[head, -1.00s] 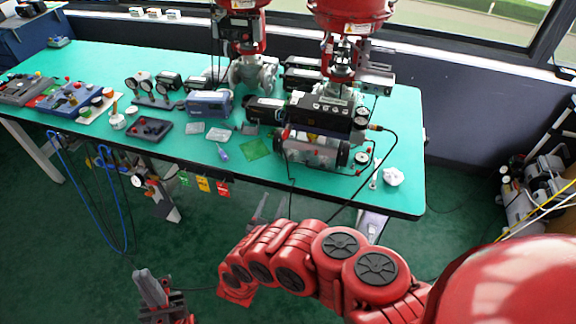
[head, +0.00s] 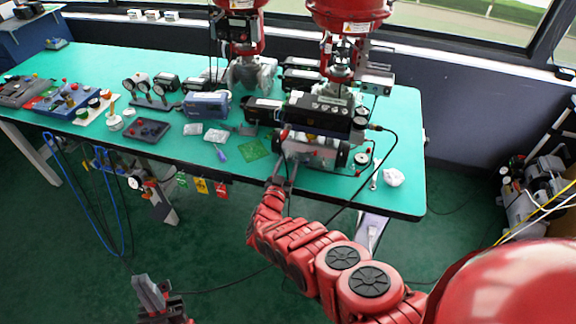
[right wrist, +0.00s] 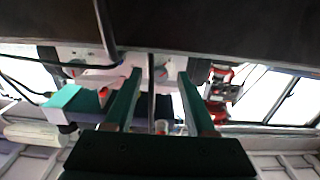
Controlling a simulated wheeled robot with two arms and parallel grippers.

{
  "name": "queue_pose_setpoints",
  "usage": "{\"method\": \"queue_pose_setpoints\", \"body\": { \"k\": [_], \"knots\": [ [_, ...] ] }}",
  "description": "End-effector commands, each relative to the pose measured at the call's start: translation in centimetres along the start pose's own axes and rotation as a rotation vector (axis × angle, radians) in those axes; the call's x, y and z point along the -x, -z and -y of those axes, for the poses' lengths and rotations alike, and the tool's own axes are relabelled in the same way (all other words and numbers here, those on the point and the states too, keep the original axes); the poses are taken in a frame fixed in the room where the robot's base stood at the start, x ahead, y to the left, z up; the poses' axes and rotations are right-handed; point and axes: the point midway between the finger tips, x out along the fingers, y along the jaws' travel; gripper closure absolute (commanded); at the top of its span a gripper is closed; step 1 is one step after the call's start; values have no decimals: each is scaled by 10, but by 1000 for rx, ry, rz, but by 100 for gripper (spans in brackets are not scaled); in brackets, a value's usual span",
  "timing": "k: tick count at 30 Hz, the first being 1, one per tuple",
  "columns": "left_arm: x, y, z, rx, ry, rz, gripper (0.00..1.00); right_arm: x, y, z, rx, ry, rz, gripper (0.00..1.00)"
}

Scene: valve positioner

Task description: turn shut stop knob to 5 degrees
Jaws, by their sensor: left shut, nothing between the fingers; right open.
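The valve positioner (head: 318,113) stands near the front edge of the green bench, with a black housing on top and a silver cylindrical body (head: 312,152) below. I cannot tell which part is the shut stop knob. My right gripper (head: 284,168) is open at the left front of the silver body. In the right wrist view, its two fingers (right wrist: 159,76) reach towards a pale body with small round fittings, one with a reddish mark (right wrist: 161,72). I cannot tell if they touch it. My left gripper (head: 155,293) is shut and empty, low at the left, away from the bench.
Red valve actuators (head: 348,14) rise behind the positioner. A black cable (head: 390,150) loops at its right, near a small gauge (head: 362,159) and a white lump (head: 393,177). A green mat (head: 254,149) and a blue-grey device (head: 207,104) lie to the left.

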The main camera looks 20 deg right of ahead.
Motion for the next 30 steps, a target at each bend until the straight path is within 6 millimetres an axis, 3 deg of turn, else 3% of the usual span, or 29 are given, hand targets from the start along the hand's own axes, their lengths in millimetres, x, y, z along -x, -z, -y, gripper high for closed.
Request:
{"method": "queue_pose_setpoints", "body": {
  "k": [11,21,30],
  "knots": [
    [2,0,0,0,0,0,100,-5,0,0,2,2,1,44],
    [2,0,0,0,0,0,100,-5,0,0,1,1,0,100],
    [1,0,0,0,0,0,100,-5,1,0,-4,1,0,100]
  ]
}}
